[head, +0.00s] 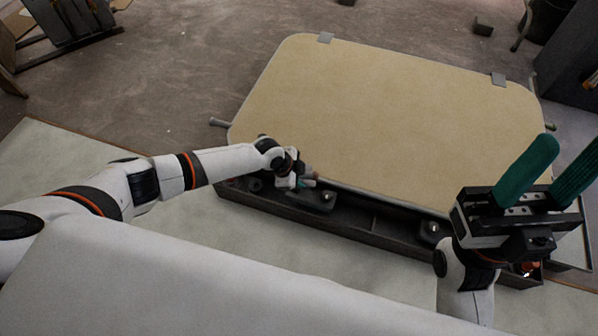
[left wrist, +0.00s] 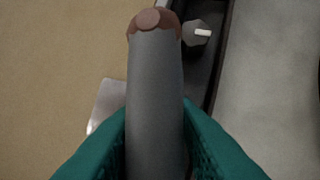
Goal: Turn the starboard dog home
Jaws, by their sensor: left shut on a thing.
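A large tan hatch panel (head: 390,115) with rounded corners fills the middle of the head view. My left gripper (head: 304,180) is at its near edge. In the left wrist view, its teal fingers (left wrist: 155,140) are shut on a grey, round handle (left wrist: 155,85) with a brown end. The handle lies lengthwise between the fingers. Dark blocks with bright studs, perhaps the dogs, sit along the near edge: one beside my left gripper (head: 316,199), another farther right (head: 430,232). I cannot tell which is starboard. My right gripper (head: 555,170) is raised at the right, open and empty.
A long dark tray (head: 372,236) with compartments runs along the panel's near edge. Grey pegs stick out at the panel's left (head: 219,122) and right sides. A small dark block (head: 483,25) lies on the floor behind.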

